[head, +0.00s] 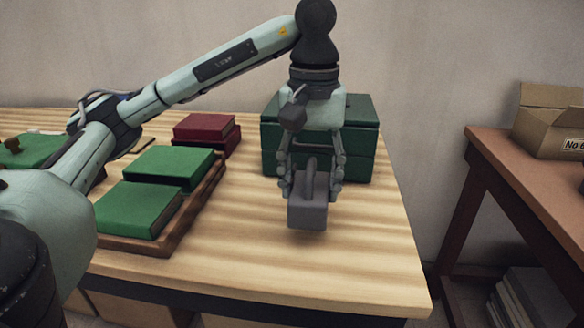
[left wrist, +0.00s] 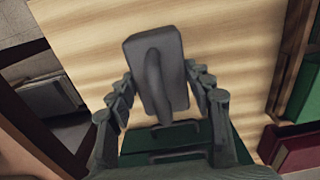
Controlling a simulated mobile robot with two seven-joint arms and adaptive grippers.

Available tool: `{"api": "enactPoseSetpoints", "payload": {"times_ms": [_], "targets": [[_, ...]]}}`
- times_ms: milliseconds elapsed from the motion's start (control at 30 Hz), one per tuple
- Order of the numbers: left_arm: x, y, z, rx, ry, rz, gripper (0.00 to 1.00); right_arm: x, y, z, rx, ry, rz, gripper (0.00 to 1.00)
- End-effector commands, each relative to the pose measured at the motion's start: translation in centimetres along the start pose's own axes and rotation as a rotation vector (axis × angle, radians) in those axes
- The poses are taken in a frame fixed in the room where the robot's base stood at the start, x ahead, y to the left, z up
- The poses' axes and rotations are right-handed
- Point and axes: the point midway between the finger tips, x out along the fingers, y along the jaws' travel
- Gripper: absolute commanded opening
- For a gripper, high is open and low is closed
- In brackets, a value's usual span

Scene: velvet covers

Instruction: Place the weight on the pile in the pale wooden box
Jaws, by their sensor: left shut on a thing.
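The weight (head: 307,213) is a grey block with a looped handle on top. My left gripper (head: 311,187) is shut on it and holds it above the wooden table, in front of a dark green cabinet (head: 350,150). In the left wrist view the weight (left wrist: 180,80) sits between the two fingers (left wrist: 158,85), its handle towards the camera. I cannot make out a pale wooden box with a pile in either view. My right gripper is not in view.
A brown tray (head: 152,246) holds green covered books (head: 140,208) left of the weight. Dark red books (head: 203,130) lie behind it. The tabletop (head: 260,245) is clear around the weight. A side table (head: 530,165) with a cardboard box (head: 555,125) stands at right, across a gap.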

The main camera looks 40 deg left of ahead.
Motion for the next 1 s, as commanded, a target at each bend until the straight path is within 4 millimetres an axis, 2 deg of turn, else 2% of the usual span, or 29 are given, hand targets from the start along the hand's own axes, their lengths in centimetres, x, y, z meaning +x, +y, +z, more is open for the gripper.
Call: {"api": "enactPoseSetpoints", "payload": {"times_ms": [167,500,933,967,1000], "targets": [[0.3,0.2,0.0,-0.002,0.004,0.003,0.00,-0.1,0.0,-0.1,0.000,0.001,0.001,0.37],[3.8,0.2,0.1,-0.001,0.004,0.004,0.00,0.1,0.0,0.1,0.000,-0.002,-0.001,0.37],[4.1,0.2,0.0,-0.001,0.005,0.005,0.00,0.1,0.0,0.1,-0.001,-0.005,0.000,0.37],[4.3,0.2,0.1,-0.001,0.001,0.001,0.52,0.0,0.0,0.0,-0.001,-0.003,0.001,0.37],[4.3,0.2,0.1,-0.001,0.001,0.001,0.57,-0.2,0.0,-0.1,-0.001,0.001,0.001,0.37]]}}
